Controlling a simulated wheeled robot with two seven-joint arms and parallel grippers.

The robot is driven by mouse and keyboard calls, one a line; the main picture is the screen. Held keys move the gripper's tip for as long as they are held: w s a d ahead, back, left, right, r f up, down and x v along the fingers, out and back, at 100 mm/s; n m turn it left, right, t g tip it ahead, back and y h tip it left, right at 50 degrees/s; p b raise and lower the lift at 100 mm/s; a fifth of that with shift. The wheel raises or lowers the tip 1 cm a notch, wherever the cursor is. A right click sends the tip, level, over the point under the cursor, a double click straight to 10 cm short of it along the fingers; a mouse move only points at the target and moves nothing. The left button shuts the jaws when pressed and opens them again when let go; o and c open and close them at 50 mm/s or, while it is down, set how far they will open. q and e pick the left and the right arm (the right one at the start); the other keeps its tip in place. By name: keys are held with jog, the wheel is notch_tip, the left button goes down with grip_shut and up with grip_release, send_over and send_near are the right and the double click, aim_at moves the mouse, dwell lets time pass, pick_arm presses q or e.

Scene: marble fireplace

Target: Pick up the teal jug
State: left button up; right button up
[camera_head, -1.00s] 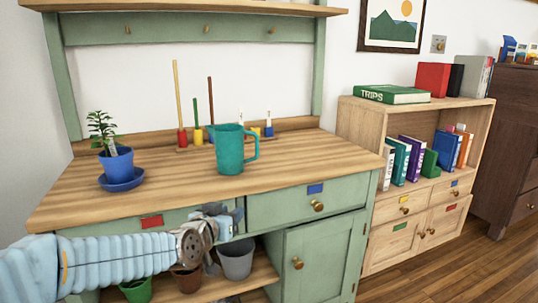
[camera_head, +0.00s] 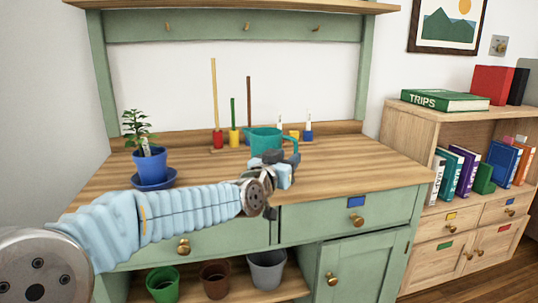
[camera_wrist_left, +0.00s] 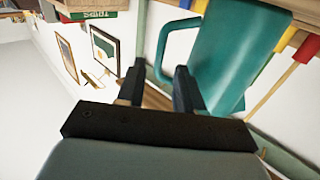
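The teal jug (camera_head: 262,139) stands on the wooden worktop of the green bench, its handle to the right. My left gripper (camera_head: 289,164) is just in front of the jug and hides its lower part. In the left wrist view, which is turned on its side, the jug (camera_wrist_left: 228,48) fills the upper right. Its handle lies ahead of the left gripper (camera_wrist_left: 158,70), roughly in line with the gap between the fingers. The fingers are apart; I cannot tell whether they touch the handle. My right gripper is not in view.
A blue potted plant (camera_head: 152,165) stands on a blue saucer to the left. Coloured rods (camera_head: 233,117) on bases stand behind the jug. A bookshelf (camera_head: 425,123) is at right. Flowerpots (camera_head: 215,280) sit on the lower shelf. The worktop's front right is clear.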

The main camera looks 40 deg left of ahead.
aim_at(295, 151)
pick_arm(q)
jog(key=w, duration=0.6)
jog(key=shift+a+p, duration=0.4)
grip_shut()
